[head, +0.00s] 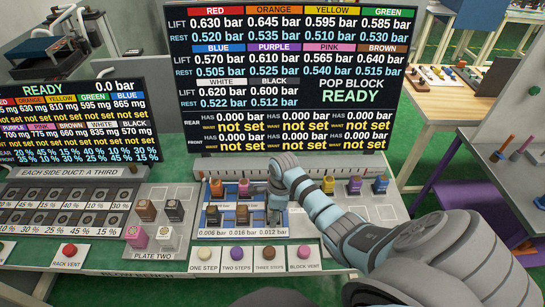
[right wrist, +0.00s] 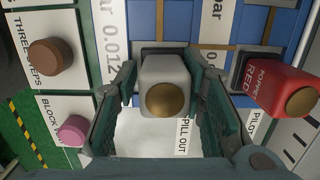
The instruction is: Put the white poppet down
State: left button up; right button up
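The white poppet (right wrist: 165,75), a pale block with a round gold knob, stands between the fingers of my right gripper in the right wrist view. My right gripper (head: 275,205) is over the right side of the pop block (head: 243,233) in the head view. Its fingertips (right wrist: 163,68) appear to press on both sides of the poppet. The poppet's far end is at a dark socket near the 0.012 bar label; I cannot tell if it is fully seated. In the head view my gripper mostly hides the poppet. My left gripper is not in view.
A red poppet (right wrist: 282,85) stands close to the right finger in the wrist view. Yellow, purple and blue poppets (head: 355,185) stand to the right. Push buttons (head: 268,254) line the front.

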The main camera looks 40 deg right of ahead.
jog(key=shift+o, duration=0.6)
jog(key=shift+r, duration=0.1)
jog(key=r+p, duration=0.1)
jog(key=r, duration=0.3)
jog(key=r+p, duration=0.1)
jog(key=r, duration=0.3)
jog(key=s+d+r+p, duration=0.1)
jog(key=r, duration=0.3)
jog(key=shift+r, duration=0.1)
jog(key=shift+w, duration=0.1)
